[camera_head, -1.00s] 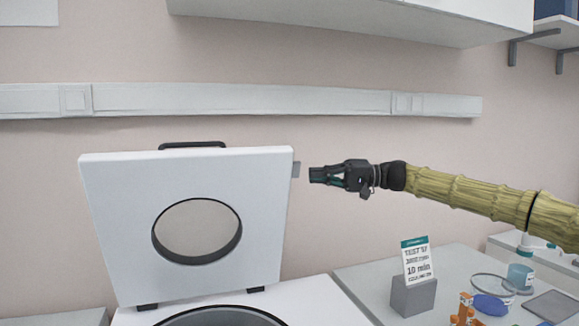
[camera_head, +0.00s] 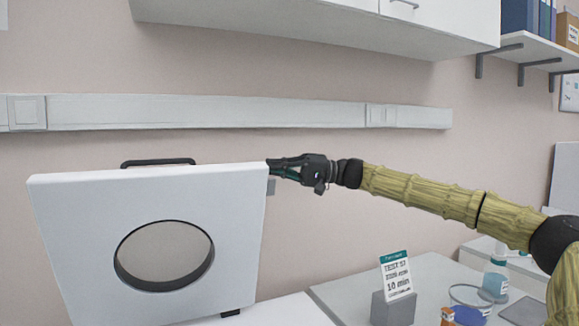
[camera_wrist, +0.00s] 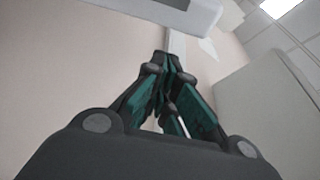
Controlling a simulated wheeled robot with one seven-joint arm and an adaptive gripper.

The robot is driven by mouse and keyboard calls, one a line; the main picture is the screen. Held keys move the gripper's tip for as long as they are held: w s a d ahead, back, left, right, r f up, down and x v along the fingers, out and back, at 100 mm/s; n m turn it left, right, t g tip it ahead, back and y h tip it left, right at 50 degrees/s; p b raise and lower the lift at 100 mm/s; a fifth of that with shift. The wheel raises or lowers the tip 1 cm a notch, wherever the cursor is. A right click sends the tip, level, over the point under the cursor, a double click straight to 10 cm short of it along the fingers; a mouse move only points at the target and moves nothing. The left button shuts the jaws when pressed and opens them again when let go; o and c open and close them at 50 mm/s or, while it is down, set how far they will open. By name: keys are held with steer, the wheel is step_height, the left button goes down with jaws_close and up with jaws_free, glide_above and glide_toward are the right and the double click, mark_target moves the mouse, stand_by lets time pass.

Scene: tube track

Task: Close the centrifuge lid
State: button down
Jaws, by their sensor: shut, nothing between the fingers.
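The white centrifuge lid (camera_head: 75,210) stands raised, nearly upright, on the left in the head view, with a round window (camera_head: 165,256) and a black handle (camera_head: 158,163) on its top edge. Only a strip of the centrifuge body (camera_head: 270,312) shows below. My gripper (camera_head: 271,169) is shut and empty at the lid's upper right corner; I cannot tell whether it touches the lid. The wrist view shows the closed fingers (camera_wrist: 172,66) together at their tips.
A wall rail (camera_head: 220,112) runs behind and above the lid, and a white cabinet (camera_head: 300,30) hangs higher. A sign in a grey stand (camera_head: 393,308) and a bottle (camera_head: 495,275) stand on the bench to the right.

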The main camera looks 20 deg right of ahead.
steer(key=shift+s+a+f+p, duration=0.1)
steer(key=shift+s+f+p, duration=0.25)
steer(key=shift+s, duration=0.5)
steer(key=shift+s+a+f+p, duration=0.1)
steer(key=shift+s+f+p, duration=0.2)
steer(key=shift+s, duration=0.55)
steer(key=shift+d, duration=0.1)
steer(key=shift+s+f, duration=0.1)
